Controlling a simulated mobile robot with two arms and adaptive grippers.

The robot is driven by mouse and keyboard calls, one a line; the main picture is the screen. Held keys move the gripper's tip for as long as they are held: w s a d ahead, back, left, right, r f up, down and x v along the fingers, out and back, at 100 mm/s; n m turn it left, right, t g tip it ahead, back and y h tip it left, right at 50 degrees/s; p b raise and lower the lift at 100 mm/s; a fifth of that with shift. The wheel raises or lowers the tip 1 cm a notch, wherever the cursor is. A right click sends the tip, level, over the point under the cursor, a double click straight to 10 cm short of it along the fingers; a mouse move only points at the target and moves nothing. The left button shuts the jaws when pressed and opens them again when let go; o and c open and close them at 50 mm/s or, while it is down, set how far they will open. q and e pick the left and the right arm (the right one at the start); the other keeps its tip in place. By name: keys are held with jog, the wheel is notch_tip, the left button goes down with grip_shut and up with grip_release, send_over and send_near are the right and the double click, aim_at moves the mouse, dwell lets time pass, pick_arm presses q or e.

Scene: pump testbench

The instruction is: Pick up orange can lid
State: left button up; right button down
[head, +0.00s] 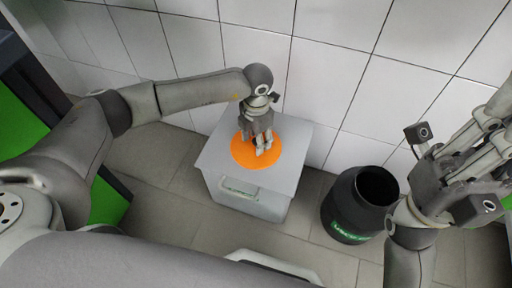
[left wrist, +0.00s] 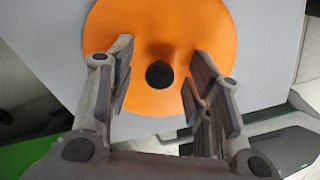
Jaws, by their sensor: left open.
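The orange can lid (head: 241,153) is a flat round disc lying on top of a grey box (head: 222,158). In the left wrist view the lid (left wrist: 205,30) fills the upper middle, with a dark round knob (left wrist: 159,74) at its centre. My left gripper (head: 262,148) is over the lid. In the left wrist view its two fingers (left wrist: 155,90) are spread apart, one on each side of the knob, with a gap to each side. I cannot tell how high the fingertips are above the lid. My right gripper (head: 450,165) is at the right, away from the lid, its fingers partly hidden.
A black open can (head: 343,212) with a green label stands on the floor right of the grey box, close to my right gripper. A white tiled wall (head: 330,70) rises behind the box. Grey floor tiles (head: 165,215) are clear left of the box.

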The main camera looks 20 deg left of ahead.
pick_arm(q)
jog(key=shift+f, duration=0.2)
grip_shut()
jog(key=shift+r, duration=0.15)
